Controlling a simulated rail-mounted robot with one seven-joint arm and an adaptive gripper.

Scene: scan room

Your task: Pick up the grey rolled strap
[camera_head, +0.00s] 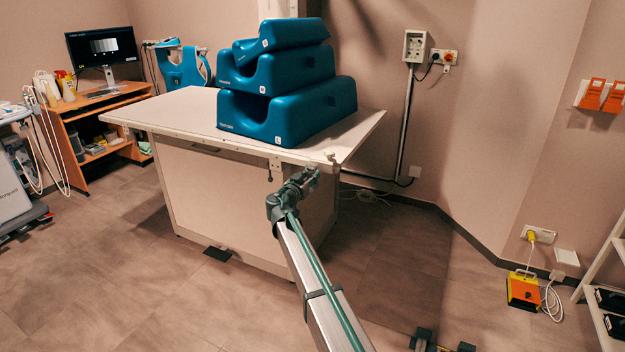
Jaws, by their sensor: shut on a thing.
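My gripper (316,170) is at the front right corner of the white table (185,105), at about the height of the tabletop edge. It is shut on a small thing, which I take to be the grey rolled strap. A small pale grey piece (331,157) shows just beyond the fingertips at the table corner. It is too small to tell whether this is part of the strap or a fitting on the table. My gripper and wrist hide much of the held thing.
Blue foam positioning blocks (290,115) are stacked on the table. A wooden desk (95,125) with a monitor (103,47) stands at the left. An orange and yellow box (523,290) sits on the floor at the right, near a white rack (605,270).

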